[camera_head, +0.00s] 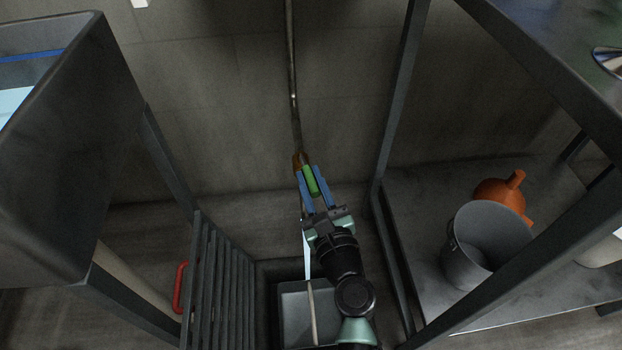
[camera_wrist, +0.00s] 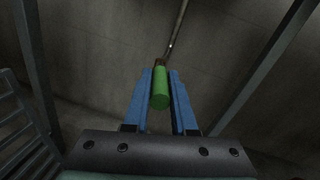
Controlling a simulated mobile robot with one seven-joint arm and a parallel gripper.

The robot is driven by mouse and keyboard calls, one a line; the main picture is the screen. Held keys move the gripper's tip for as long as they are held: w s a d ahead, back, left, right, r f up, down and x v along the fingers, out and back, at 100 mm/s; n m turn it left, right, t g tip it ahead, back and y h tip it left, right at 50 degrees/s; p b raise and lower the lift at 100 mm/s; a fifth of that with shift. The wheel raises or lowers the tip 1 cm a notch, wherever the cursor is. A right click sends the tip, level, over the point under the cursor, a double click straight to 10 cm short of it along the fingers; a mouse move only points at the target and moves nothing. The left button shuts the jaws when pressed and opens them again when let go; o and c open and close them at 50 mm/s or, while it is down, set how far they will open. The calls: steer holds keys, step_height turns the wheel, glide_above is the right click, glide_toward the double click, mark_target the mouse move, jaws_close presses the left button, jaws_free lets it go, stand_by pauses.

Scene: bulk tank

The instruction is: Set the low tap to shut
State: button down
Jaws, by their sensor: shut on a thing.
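A tap with a brass-coloured body (camera_head: 300,161) sits at the lower end of a thin vertical pipe (camera_head: 292,75) on the back wall. Its green handle (camera_head: 312,181) points towards me, and also shows in the wrist view (camera_wrist: 160,90). My gripper (camera_head: 309,174) has its blue fingers on both sides of the green handle and is shut on it. A pale blue strip (camera_head: 307,250), looking like running water, drops below the tap behind my gripper. The tap's body is mostly hidden in the wrist view.
A grey tub (camera_head: 292,300) stands low under the tap. A slatted dark rack (camera_head: 215,275) and a red handle (camera_head: 180,287) are at left, below a tank (camera_head: 75,150). At right, a shelf (camera_head: 425,285) holds a grey bucket (camera_head: 480,250) and an orange vessel (camera_head: 500,193).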

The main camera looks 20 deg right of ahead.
steer(key=shift+d, duration=0.1)
steer(key=shift+w+d+n+g+y+b, duration=0.15)
steer(key=shift+d+n+y, duration=0.25)
steer(key=shift+n+y, duration=0.55)
steer(key=shift+s+d+n+g+y+b, duration=0.15)
steer(key=shift+d+n+y, duration=0.35)
steer(key=shift+y, duration=0.8)
steer(key=shift+w+d+n+y+b, duration=0.15)
steer(key=shift+d+n+y+b, duration=0.15)
steer(key=shift+n+y, duration=0.65)
steer(key=shift+m, duration=0.3)
steer(key=c, duration=0.7)
jaws_free()
steer(key=shift+c, duration=0.2)
step_height(320, 180, up, 10)
steer(key=p, duration=0.7)
